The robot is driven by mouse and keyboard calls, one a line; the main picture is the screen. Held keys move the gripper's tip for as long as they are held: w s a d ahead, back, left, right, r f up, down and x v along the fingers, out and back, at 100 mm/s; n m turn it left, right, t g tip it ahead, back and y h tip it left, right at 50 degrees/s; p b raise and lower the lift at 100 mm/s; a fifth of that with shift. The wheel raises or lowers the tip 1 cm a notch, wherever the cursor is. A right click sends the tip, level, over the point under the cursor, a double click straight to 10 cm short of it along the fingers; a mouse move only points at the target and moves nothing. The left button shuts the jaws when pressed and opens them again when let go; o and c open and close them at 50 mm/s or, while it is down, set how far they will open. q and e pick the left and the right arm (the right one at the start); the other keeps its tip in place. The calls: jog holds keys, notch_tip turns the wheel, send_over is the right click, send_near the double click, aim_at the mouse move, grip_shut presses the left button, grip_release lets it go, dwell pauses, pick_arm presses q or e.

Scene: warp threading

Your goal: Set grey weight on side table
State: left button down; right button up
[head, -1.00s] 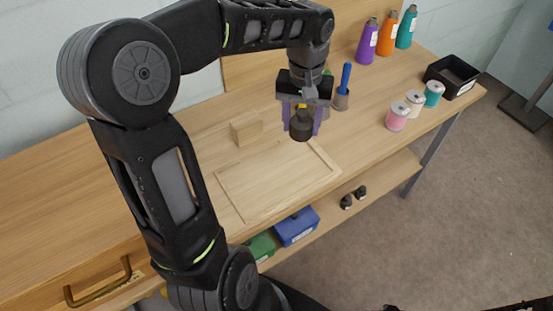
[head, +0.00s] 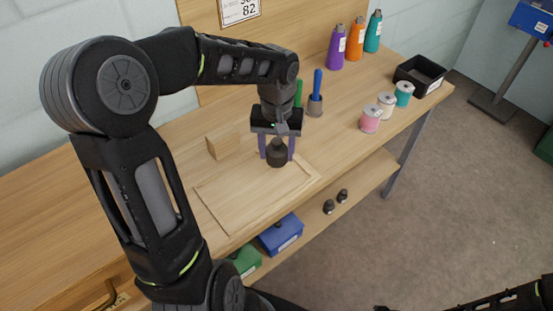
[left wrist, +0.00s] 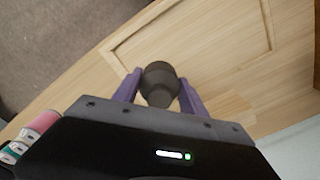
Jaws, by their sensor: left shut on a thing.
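The grey weight (head: 277,154) is a dark, rounded piece with a narrower knob on top. My left gripper (head: 277,151) points down and is shut on it, one purple finger on each side. The weight is at the right part of the thin wooden tray (head: 240,222) on the wooden bench; I cannot tell whether it touches the surface. In the left wrist view the weight (left wrist: 160,84) sits between the purple fingers (left wrist: 158,92). Part of my right arm shows at the lower right, but its gripper cannot be made out. I cannot identify a side table with certainty.
A wooden block (head: 223,145) stands left of the gripper. Behind it is a cup with a blue-handled tool (head: 316,95). Thread spools (head: 371,120), coloured cones (head: 355,42) and a black bin (head: 420,76) are to the right. Two dark weights (head: 329,206) sit on the lower shelf.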

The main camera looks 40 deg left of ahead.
aim_at(277, 161)
pick_arm(q)
jog(key=shift+f, duration=1.8)
jog(key=shift+f, duration=0.2)
jog(key=c, duration=0.6)
grip_release()
jog(key=shift+c, duration=0.2)
jog(key=shift+r, duration=0.1)
notch_tip(277, 161, up, 12)
jog(key=shift+r, duration=0.1)
